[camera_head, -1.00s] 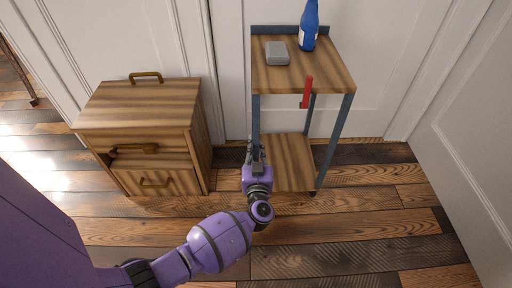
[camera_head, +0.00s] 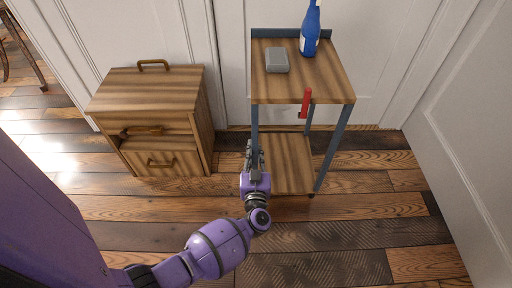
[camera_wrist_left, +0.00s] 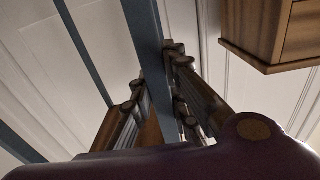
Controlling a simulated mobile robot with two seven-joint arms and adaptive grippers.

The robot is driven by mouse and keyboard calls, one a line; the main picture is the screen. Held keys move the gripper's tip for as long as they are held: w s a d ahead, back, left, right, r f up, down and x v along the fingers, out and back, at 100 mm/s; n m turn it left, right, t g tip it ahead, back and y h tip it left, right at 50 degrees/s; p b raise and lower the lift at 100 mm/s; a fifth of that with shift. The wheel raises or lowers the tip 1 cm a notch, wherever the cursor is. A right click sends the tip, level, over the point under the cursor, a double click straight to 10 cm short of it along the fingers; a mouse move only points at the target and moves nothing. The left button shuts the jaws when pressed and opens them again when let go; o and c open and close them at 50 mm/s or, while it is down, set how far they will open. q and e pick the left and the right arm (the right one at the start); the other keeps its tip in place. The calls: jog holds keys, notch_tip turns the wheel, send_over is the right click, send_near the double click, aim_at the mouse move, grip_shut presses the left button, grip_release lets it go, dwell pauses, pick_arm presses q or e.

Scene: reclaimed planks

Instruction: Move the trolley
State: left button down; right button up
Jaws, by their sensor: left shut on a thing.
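My left gripper (camera_head: 254,152) is shut on the trolley's front left post, low near the lower shelf. In the left wrist view the post (camera_wrist_left: 146,38) runs between the fingers (camera_wrist_left: 162,88) of my left gripper. My right gripper is not in view.
A blue bottle (camera_head: 310,32) and a grey box (camera_head: 277,60) stand on the trolley's top. A wooden cabinet (camera_head: 150,90) stands to the left. White doors and panels are behind and at the right (camera_head: 470,110). The plank floor (camera_head: 340,230) in front is clear.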

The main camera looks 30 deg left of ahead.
pick_arm(q)
jog(key=shift+s+d, duration=0.1)
jog(key=shift+s, duration=0.1)
jog(key=c, duration=1.6)
grip_release()
jog(key=shift+c, duration=0.2)
jog(key=v, duration=0.7)
jog(key=shift+s+d, duration=0.15)
jog(key=shift+s, duration=0.1)
